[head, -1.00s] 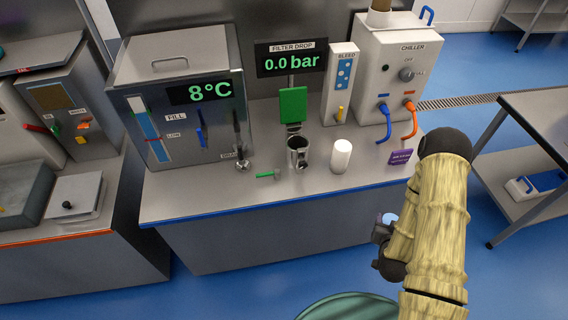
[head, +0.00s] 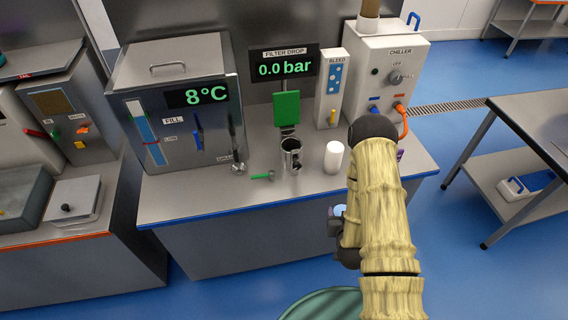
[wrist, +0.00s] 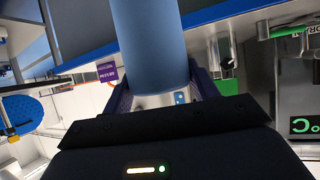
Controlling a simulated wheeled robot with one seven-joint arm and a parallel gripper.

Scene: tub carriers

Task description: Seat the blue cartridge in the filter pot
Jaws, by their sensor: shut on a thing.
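The blue cartridge (wrist: 150,45) is a plain blue cylinder, large in the wrist view. My gripper (wrist: 165,95) is shut on it, one finger on either side. In the head view my gripper (head: 344,235) hangs in front of the bench's front edge, to the right of and nearer than the filter pot. A pale blue end of the cartridge (head: 340,210) shows there; the rest is hidden. The filter pot (head: 291,157) is an open-topped steel cup on the bench, with a green plate (head: 286,108) upright behind it. Its inside looks dark; its contents cannot be made out.
A white cylinder (head: 333,157) stands just right of the pot. A green-handled tool (head: 262,176) lies to its left. The steel tank (head: 175,105) and the chiller (head: 385,68) stand on the bench. A steel table (head: 520,112) is at right.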

